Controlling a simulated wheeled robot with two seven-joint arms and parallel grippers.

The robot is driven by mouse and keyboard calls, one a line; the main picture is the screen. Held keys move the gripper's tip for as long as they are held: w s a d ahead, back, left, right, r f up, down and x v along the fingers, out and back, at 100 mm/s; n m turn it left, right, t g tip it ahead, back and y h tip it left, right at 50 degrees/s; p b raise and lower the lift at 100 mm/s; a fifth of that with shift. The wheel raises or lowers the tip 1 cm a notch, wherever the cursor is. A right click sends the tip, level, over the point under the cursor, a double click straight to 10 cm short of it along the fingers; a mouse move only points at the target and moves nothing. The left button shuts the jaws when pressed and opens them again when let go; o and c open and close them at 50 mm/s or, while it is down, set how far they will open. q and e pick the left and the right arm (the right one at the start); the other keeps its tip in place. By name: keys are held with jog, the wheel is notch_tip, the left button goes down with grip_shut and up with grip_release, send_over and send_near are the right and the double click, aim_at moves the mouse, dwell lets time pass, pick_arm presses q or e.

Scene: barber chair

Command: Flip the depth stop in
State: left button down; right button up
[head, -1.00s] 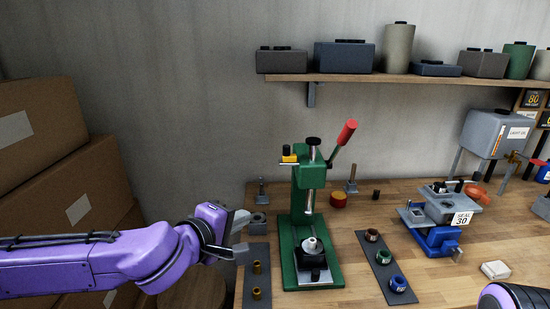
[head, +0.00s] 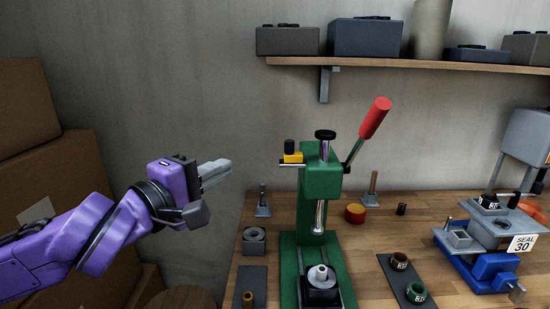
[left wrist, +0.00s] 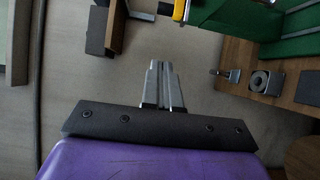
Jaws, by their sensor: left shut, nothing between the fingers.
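A green press (head: 321,178) with a red-handled lever (head: 374,118) stands on the wooden bench. A yellow block with a black knob, apparently the depth stop (head: 293,157), sticks out from the left side of the press head. A thin pale bar shows under it. In the left wrist view a yellow piece (left wrist: 179,10) shows at the top edge beside green metal. My left gripper (head: 222,166) is shut and empty, left of the stop at about its height, with a gap between them. Its closed fingers also show in the left wrist view (left wrist: 161,70). My right gripper is out of view.
A grey block with a hole (head: 253,241) and a small stand (head: 263,205) are left of the press. A tray with dark rings (head: 405,281) lies right of it. A wall shelf (head: 420,66) hangs above. Cardboard boxes (head: 58,170) are stacked at far left.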

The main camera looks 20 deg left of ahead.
pick_arm(q)
jog(key=p, duration=0.6)
send_near(293, 151)
jog(key=w+a+r, duration=0.1)
jog(key=w+a, duration=0.3)
jog(key=w+d, duration=0.1)
jog(key=w+d+p, duration=0.1)
jog(key=d, duration=0.1)
jog(key=shift+w+d, duration=0.2)
